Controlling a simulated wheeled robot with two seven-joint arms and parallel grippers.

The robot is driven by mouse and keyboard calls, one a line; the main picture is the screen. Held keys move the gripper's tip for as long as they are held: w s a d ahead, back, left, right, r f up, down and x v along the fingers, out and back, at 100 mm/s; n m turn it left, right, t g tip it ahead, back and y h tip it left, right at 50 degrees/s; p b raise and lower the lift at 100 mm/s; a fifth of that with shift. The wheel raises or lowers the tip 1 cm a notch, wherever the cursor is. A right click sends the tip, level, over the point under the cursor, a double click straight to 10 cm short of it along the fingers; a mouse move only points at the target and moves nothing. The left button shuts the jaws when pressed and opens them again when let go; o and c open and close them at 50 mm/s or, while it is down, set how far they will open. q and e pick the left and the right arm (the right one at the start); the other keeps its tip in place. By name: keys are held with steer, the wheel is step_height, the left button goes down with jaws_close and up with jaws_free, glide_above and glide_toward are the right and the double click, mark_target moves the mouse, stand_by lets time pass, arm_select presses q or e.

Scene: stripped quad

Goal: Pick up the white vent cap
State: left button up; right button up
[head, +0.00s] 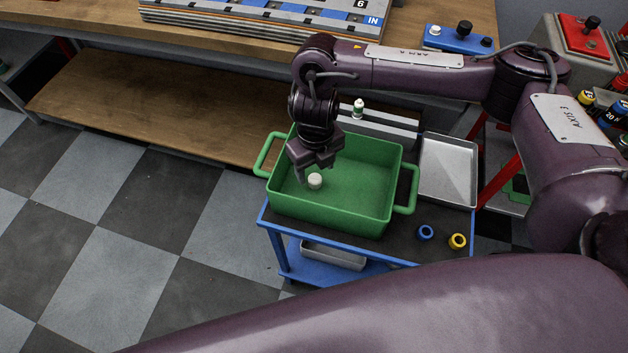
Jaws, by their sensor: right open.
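The white vent cap (315,181) is a small pale round piece on the floor of the green bin (385,213), toward the bin's left side. My right gripper (308,172) points down into the bin, right over the cap or beside it. Its jaws are open. The cap shows just below the fingers, and I cannot tell whether a finger touches it. Part of the gripper hides the bin's floor behind it. My left gripper is not in the view.
The bin stands on a blue cart (262,216). A blue ring (425,232), a yellow ring (457,241) and a metal tray (449,168) lie to its right. A small white-and-green bottle (358,107) stands behind the bin. A wooden bench (160,105) is behind.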

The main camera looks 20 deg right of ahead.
mark_target(315, 178)
steer(key=f, duration=0.4)
steer(key=w+f+b, duration=0.1)
steer(key=f, duration=0.1)
steer(key=shift+d, duration=0.1)
steer(key=c, duration=1)
